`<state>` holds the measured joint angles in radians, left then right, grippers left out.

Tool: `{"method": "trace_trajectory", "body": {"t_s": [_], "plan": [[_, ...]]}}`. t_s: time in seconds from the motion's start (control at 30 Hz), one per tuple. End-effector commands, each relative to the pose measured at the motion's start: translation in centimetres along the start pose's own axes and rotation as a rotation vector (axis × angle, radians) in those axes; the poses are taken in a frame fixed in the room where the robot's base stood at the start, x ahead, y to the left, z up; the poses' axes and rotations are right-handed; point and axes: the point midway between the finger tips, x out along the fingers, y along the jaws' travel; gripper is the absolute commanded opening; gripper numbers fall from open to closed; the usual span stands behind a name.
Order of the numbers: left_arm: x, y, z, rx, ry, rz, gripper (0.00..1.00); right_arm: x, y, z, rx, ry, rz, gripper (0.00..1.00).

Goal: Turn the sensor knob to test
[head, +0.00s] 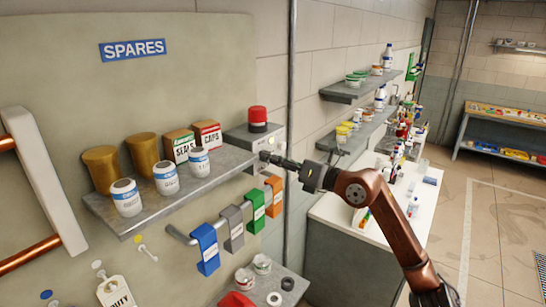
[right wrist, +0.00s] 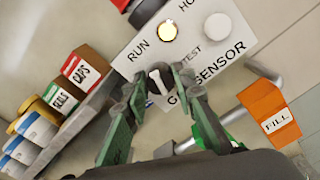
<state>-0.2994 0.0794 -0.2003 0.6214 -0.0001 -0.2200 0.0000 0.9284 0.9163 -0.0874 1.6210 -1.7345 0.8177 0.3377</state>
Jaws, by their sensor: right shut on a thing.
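The sensor box (head: 240,137) is a grey box with a red beacon (head: 257,115) on top, at the end of the shelf in the head view. In the right wrist view its white panel (right wrist: 240,45) reads RUN, TEST, SENSOR and a cut-off word starting HO. The sensor knob (right wrist: 158,86) has a pale bar and sits low on the panel, partly hidden by fingers. My right gripper (head: 266,157) reaches the box from the right, its green fingers on both sides of the knob, shut on it. Which label the knob points to is unclear. My left gripper is not in view.
A lit lamp (right wrist: 167,32) and a white button (right wrist: 217,27) sit above the knob. The shelf (head: 195,185) left of the box holds jars, tins and cartons. Below hang coloured tags, including an orange FILL tag (right wrist: 268,115) close to the gripper.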

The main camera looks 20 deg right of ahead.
Motion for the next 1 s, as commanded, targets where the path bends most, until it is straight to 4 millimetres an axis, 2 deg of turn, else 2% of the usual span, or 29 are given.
{"method": "trace_trajectory", "body": {"t_s": [0.57,1.0], "plan": [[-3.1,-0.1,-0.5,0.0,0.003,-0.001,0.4,0.0,0.1,0.2,0.55,0.001,-0.003,0.0],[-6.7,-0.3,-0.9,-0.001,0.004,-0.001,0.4,0.1,0.1,0.2,0.96,0.001,-0.003,0.0]]}}
